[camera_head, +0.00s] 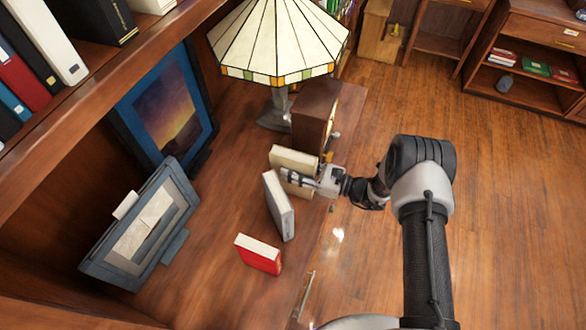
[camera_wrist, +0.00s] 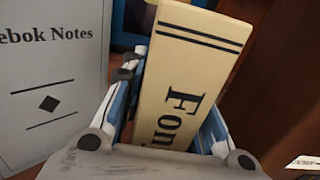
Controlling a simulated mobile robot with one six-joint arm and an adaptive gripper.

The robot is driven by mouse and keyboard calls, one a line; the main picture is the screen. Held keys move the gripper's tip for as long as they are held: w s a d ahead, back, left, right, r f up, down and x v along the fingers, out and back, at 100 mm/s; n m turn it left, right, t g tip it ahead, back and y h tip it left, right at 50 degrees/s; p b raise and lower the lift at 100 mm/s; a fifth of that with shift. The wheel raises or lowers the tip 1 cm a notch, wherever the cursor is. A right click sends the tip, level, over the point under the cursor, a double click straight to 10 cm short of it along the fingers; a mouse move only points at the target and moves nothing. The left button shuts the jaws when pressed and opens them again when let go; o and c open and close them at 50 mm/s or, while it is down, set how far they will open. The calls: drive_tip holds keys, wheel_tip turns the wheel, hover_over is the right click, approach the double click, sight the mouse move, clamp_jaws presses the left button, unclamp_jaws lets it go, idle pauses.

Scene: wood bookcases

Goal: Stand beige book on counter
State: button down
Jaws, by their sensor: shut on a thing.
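The beige book (camera_head: 295,160) is near the counter's right edge, beside the box-like wooden clock. It looks roughly upright; I cannot tell whether its bottom touches the counter (camera_head: 215,255). My gripper (camera_head: 292,176) comes in from the right and is shut on it. In the wrist view the beige book (camera_wrist: 190,70) sits between the fingers of my gripper (camera_wrist: 172,105), its spine lettering "Fon" partly hidden by the gripper body. A grey book (camera_head: 277,206) stands upright just in front; its cover (camera_wrist: 50,90) fills the left of the wrist view.
A red book (camera_head: 258,256) stands nearer on the counter. The wooden clock (camera_head: 313,117) and a stained-glass lamp (camera_head: 280,40) are behind the beige book. Picture frames (camera_head: 165,110) (camera_head: 145,225) lean at the left. The counter is bare between the frames and books.

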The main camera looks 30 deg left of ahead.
sight(315, 176)
drive_tip(key=c, duration=1.2)
unclamp_jaws()
drive_tip(key=shift+f, duration=0.1)
drive_tip(key=shift+c, duration=0.2)
drive_tip(key=shift+d, duration=0.25)
drive_tip(key=d, duration=0.3)
drive_tip(key=w+d, duration=0.1)
drive_tip(key=d, duration=0.3)
drive_tip(key=d+p, duration=0.1)
drive_tip(key=d, duration=0.3)
drive_tip(key=shift+w+d, duration=0.15)
drive_tip(key=shift+d, duration=0.05)
